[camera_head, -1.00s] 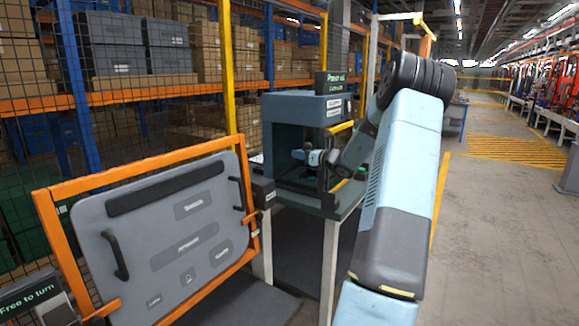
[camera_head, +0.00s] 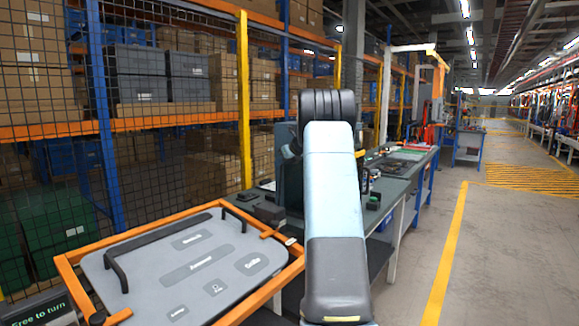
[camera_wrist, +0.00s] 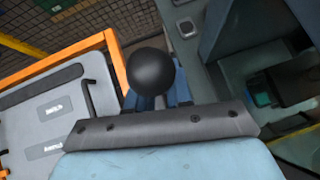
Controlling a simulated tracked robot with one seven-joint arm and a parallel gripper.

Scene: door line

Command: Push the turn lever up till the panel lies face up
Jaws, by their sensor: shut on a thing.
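The grey panel (camera_head: 215,262) sits in an orange frame (camera_head: 82,285) at the lower left of the head view. It is tipped back close to flat, with its labelled face and dark handle upward. Part of it also shows at the left of the wrist view (camera_wrist: 50,125). The black ball knob of the turn lever (camera_wrist: 151,71) stands in front of the blue fingers of my gripper (camera_wrist: 160,101) in the wrist view. My gripper is shut on the lever, though the knob hides much of the grip. In the head view my arm hides the gripper and lever.
A green "Free to turn" sign (camera_head: 42,308) shows at the lower left. A workbench (camera_head: 405,165) with small items stands behind my arm. Mesh fence and shelves with boxes (camera_head: 190,78) line the left. The aisle floor (camera_head: 500,240) on the right is clear.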

